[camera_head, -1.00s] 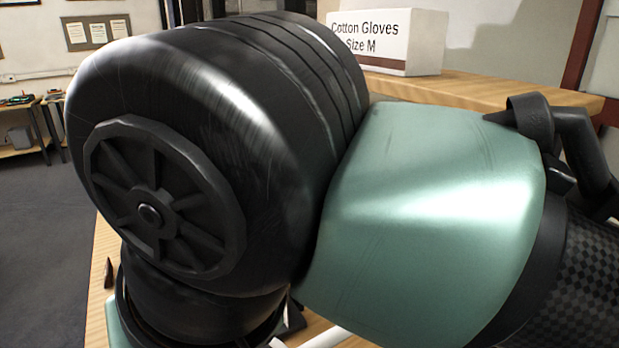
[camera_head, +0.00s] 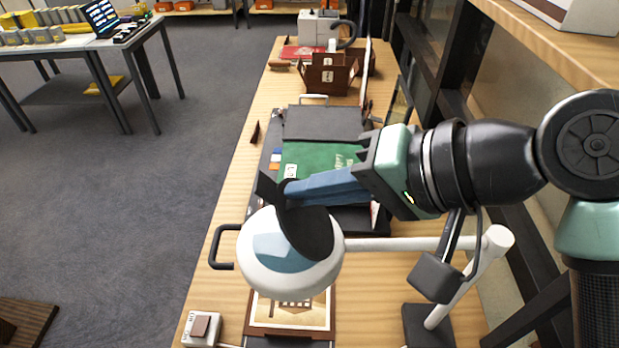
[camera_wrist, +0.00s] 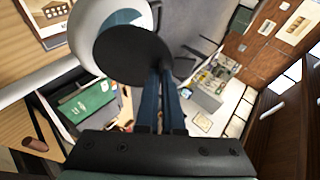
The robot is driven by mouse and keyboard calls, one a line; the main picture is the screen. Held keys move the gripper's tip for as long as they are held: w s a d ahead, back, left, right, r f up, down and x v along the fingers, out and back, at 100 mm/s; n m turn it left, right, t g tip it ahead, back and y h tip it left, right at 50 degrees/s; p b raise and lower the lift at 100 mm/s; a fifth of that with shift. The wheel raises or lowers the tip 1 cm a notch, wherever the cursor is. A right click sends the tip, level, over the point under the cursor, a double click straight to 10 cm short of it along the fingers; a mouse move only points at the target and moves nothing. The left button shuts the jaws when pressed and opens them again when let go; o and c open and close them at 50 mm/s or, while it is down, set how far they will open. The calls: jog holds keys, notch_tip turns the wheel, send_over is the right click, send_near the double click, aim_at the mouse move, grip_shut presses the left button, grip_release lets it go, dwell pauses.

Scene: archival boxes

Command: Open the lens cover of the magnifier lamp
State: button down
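The magnifier lamp's round white head (camera_head: 256,279) hangs over the near part of the bench, with its pale blue lens (camera_head: 275,247) partly exposed. The black round lens cover (camera_head: 312,232) stands tilted over the right part of the lens, partly raised. My gripper (camera_head: 287,192) reaches in from the right, its blue fingers close together at the cover's upper edge. In the wrist view the cover (camera_wrist: 131,56) hides the fingertips (camera_wrist: 160,72). The fingers look shut on the cover's edge; the exact contact is hidden.
The lamp's white arm (camera_head: 400,243) runs right to its post and dark base (camera_head: 428,328). A green folder (camera_head: 310,158) lies behind the lamp head, and a framed picture (camera_head: 290,313) lies beneath it. A brown box (camera_head: 328,75) stands farther back. Open floor lies left.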

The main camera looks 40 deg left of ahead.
jog(key=shift+w+d, duration=0.1)
dwell(0.5)
jog(key=c, duration=1)
grip_release()
jog(key=shift+c, duration=0.2)
jog(key=shift+d+r, duration=0.1)
jog(key=b+v, duration=0.1)
jog(key=v, duration=1.1)
jog(key=shift+w+d, duration=0.2)
jog(key=shift+d, duration=0.2)
